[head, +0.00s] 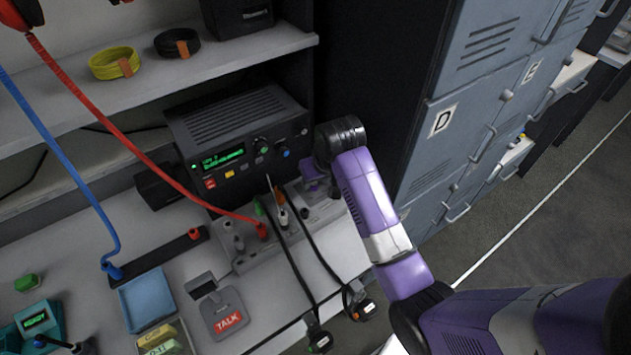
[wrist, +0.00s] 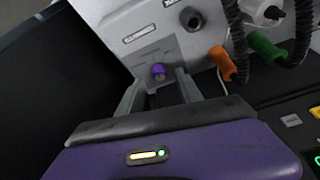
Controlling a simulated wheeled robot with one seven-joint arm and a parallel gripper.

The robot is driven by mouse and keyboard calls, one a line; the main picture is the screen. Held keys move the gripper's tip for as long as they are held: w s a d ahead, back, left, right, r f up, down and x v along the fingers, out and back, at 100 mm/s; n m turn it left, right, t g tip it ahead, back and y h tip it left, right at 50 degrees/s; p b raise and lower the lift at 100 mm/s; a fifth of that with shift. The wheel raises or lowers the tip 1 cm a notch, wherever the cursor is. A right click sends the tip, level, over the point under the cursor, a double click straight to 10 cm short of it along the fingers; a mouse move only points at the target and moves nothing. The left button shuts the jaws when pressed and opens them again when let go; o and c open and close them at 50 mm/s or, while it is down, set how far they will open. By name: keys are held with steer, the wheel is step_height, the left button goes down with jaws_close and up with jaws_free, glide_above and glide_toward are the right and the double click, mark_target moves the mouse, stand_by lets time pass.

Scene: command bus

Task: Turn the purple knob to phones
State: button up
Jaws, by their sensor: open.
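The purple knob (wrist: 158,71) shows in the wrist view on a grey square plate of the light panel (wrist: 135,30). My gripper (wrist: 158,88) is open, with one finger on each side of the knob's line. The knob sits between or just beyond the fingertips, and I cannot tell whether they touch it. Which position it points to cannot be read. In the head view my gripper (head: 318,187) is over the right end of the panel (head: 262,258), and I cannot make out the knob apart from it.
Orange (wrist: 222,63) and green (wrist: 266,47) plugs with black cables stand beside the knob in the wrist view. A black radio (head: 240,140) stands behind the panel. A red cable (head: 125,135) runs to it. Grey lockers (head: 470,120) stand to the right.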

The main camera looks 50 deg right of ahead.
steer(key=v, duration=0.6)
steer(key=shift+s, duration=0.1)
stand_by(0.5)
